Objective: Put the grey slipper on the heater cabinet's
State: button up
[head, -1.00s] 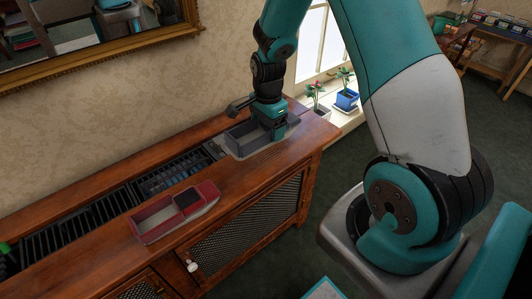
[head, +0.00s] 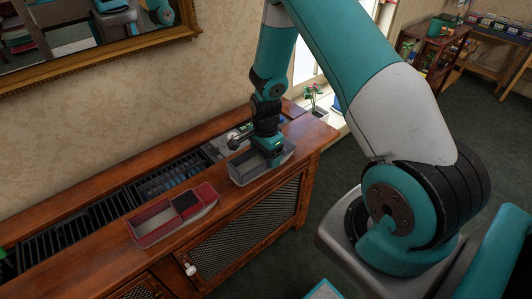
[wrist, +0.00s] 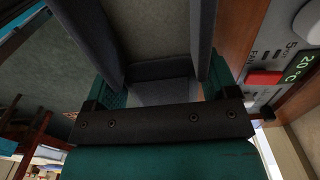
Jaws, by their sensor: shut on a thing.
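The grey slipper (head: 248,171) is an open, box-like shape in the head view, over the right part of the heater cabinet's wooden top (head: 308,137). My gripper (head: 268,160) is shut on its right end. I cannot tell whether the slipper touches the top or hangs just above it. In the wrist view, the slipper's grey walls and inner sole (wrist: 145,28) fill the upper middle, between the teal fingers (wrist: 165,88). A red slipper (head: 160,222) lies on the cabinet top to the left.
A dark slotted grille (head: 108,208) runs along the cabinet top behind the slippers. A control panel with a red button (wrist: 264,78) and a temperature display is beside the grey slipper. A potted plant (head: 316,100) stands by the window. A gilt-framed mirror (head: 105,58) hangs above.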

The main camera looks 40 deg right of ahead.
jog(key=o, duration=0.9)
jog(key=shift+c, duration=0.2)
notch_tip(320, 180, up, 12)
jog(key=s+a+r+n+y, duration=0.1)
jog(key=s+a+r+n, duration=0.1)
jog(key=a+r+n, duration=0.4)
jog(key=s+a+r+n+y, duration=0.1)
jog(key=s+a+r+n, duration=0.5)
jog(key=s+a+n, duration=0.2)
jog(key=s+a+r+n+y, duration=0.2)
jog(key=s+a+r+n, duration=0.5)
jog(key=s+n, duration=0.3)
jog(key=shift+s+a+r+n, duration=0.35)
jog(key=shift+s+a, duration=0.3)
jog(key=shift+s, duration=0.5)
jog(key=shift+f, duration=0.1)
